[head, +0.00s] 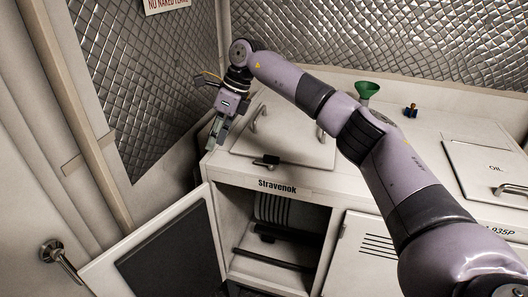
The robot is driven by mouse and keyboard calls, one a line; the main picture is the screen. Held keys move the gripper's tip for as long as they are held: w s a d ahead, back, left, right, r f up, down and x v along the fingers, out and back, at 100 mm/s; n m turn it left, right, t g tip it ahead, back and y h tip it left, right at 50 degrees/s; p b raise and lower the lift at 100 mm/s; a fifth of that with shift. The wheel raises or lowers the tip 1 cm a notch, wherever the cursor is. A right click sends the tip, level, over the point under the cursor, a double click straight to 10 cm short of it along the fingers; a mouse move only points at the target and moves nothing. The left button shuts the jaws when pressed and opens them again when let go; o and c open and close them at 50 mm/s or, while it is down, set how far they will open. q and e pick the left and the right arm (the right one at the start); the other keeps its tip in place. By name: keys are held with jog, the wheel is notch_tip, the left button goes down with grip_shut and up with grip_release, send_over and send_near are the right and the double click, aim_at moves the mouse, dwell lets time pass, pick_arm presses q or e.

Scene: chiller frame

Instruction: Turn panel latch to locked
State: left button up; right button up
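A small dark latch (268,161) sits at the front edge of a white top panel (285,143), above the "Stravenok" label. Whether it is locked cannot be told at this size. My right gripper (215,142) hangs at the left end of the white cabinet top, fingers pointing down. It is left of the latch and apart from it. Its fingers are seen edge-on, so their opening is unclear, and I see nothing held in them. My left gripper is out of view.
The cabinet door (163,255) stands open at lower left, showing a dark interior. A green funnel (366,90) and a small blue-and-brass fitting (410,111) stand at the back. An "OIL" lid (480,165) is at right. My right arm crosses above the cabinet top.

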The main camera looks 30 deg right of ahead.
aim_at(271, 156)
jog(key=s+d+r+m+g+h, duration=0.1)
jog(key=s+d+r+h, duration=0.1)
jog(key=d+r, duration=0.4)
jog(key=s+d+r+m+h, duration=0.1)
jog(key=s+d+r+h, duration=0.25)
jog(key=d, duration=0.55)
jog(key=shift+y, duration=0.35)
jog(key=f+p, duration=0.1)
jog(key=f, duration=0.4)
jog(key=f+p, duration=0.1)
jog(key=f, duration=0.5)
jog(key=w+f+p, duration=0.1)
jog(key=f+p, duration=0.1)
jog(key=f, duration=0.4)
jog(key=shift+a, duration=0.35)
jog(key=shift+n, duration=0.3)
jog(key=shift+c, duration=0.2)
grip_shut()
